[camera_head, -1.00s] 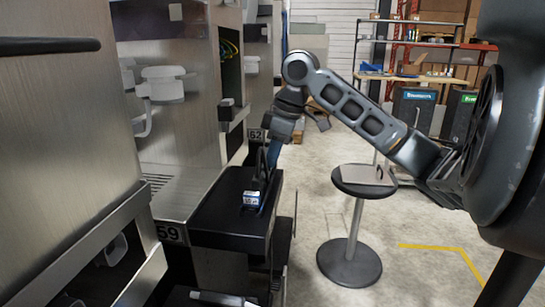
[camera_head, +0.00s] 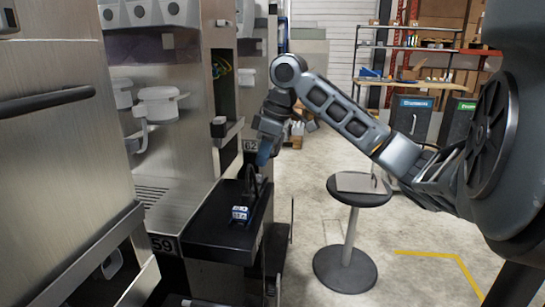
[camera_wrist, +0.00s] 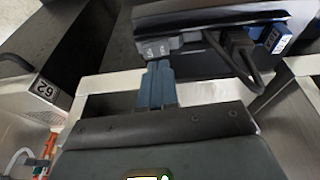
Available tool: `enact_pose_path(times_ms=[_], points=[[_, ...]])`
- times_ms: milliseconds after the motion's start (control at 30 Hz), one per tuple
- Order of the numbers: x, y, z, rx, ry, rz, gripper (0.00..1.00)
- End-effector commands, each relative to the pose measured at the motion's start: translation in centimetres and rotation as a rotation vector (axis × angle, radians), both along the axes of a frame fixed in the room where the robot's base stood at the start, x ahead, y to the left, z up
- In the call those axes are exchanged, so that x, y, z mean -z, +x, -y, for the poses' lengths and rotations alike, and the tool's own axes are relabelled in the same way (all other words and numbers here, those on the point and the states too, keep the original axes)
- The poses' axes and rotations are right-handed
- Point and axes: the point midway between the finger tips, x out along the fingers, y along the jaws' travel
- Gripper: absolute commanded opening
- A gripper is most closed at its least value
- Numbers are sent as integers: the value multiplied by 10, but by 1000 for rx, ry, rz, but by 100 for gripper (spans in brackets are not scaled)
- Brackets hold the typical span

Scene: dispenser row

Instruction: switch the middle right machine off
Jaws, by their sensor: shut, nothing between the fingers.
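The machine numbered 59 (camera_head: 163,244) is a metal dispenser with a black shelf (camera_head: 207,235) jutting from its front. A small blue-and-white box (camera_head: 240,214) sits on the shelf beside a black looped cable; the box also shows in the wrist view (camera_wrist: 277,40). My gripper (camera_head: 264,157) is shut and empty near the shelf's far end. In the wrist view its blue fingers (camera_wrist: 158,68) point at a small grey piece with white marks (camera_wrist: 159,49) on the dark shelf-like part. I cannot tell whether the fingertips touch it. No switch position is readable.
A machine numbered 62 (camera_head: 250,145) stands farther along the row; its plate also shows in the wrist view (camera_wrist: 46,88). The floor between is clear.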

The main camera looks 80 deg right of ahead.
Motion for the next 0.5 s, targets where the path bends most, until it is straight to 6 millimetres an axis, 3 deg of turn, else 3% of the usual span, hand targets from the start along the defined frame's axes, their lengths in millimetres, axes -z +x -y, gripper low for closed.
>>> enact_pose_path(times_ms=[67, 500], points=[[-13, 5, -1, -2, 0, 1, 0], [-85, -21, -18, 0, -3, -1, 0]])
